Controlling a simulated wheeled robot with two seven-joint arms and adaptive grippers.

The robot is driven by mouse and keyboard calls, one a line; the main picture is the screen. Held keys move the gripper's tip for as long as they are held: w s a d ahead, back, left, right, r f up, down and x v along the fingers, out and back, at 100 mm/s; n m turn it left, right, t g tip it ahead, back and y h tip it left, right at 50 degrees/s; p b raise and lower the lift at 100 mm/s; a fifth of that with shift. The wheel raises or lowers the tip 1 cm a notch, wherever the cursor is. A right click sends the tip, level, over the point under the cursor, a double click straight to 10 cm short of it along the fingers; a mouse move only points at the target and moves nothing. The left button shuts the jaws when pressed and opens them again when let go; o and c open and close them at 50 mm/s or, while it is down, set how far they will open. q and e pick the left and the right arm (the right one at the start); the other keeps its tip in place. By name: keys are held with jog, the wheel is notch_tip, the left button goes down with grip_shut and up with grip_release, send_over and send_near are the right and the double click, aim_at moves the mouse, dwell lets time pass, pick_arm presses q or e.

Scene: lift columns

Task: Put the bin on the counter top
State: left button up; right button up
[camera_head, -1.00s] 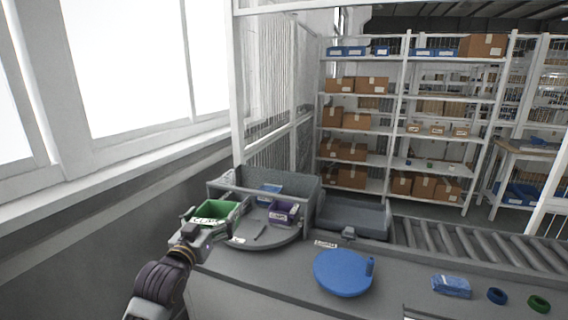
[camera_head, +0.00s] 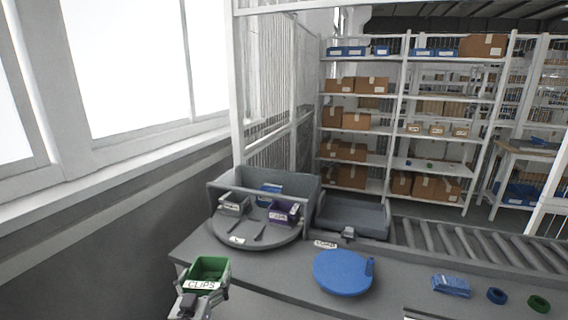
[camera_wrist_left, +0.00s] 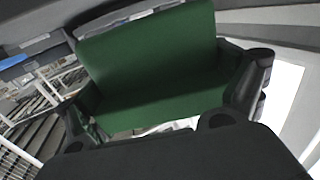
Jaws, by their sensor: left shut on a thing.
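The green bin (camera_head: 209,268), labelled CLIPS, is at the front left edge of the grey counter top (camera_head: 262,276). My left gripper (camera_head: 190,300) is shut on the bin at its near side. In the left wrist view the green bin (camera_wrist_left: 150,62) fills the middle, between the two dark fingers. The bin looks upright; I cannot tell whether its base touches the counter. My right gripper is not in view.
A blue round plate (camera_head: 342,273) lies right of centre. A blue packet (camera_head: 451,286) and rings are further right.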

pick_arm(q)
jog(key=s+f, duration=0.7)
jog(key=f, duration=0.4)
jog(key=shift+s+d+f+y, duration=0.15)
jog(key=shift+s+d+y, duration=0.05)
jog(key=shift+s+y, duration=0.1)
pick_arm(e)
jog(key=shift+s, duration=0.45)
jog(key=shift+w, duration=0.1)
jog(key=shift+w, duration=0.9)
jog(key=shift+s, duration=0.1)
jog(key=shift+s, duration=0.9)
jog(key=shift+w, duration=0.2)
